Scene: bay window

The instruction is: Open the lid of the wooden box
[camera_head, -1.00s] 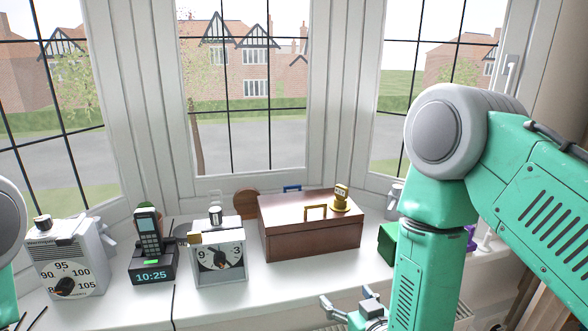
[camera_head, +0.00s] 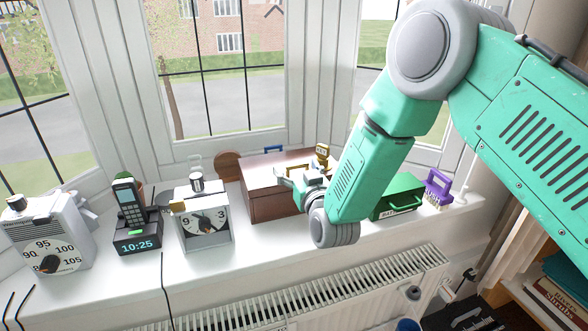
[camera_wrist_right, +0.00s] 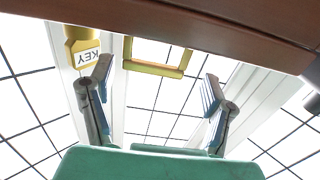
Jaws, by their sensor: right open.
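The brown wooden box (camera_head: 268,203) stands on the white sill with its lid down. A yellow handle (camera_wrist_right: 158,68) on the lid shows in the right wrist view. A gold key-labelled object (camera_head: 322,154) stands on the lid; it also shows in the right wrist view (camera_wrist_right: 84,48). My right gripper (camera_head: 288,178) is at the box's front right, partly covering the lid and hiding its handle in the head view. In the right wrist view its fingers (camera_wrist_right: 155,100) are apart and empty, with the handle beyond and between them. My left gripper is not in view.
A dial timer (camera_head: 205,222), a phone on a clock dock (camera_head: 136,240) and a radio (camera_head: 45,245) stand left of the box. A green box (camera_head: 402,192) and a purple-handled item (camera_head: 438,187) stand right of it. A radiator (camera_head: 300,300) is below the sill.

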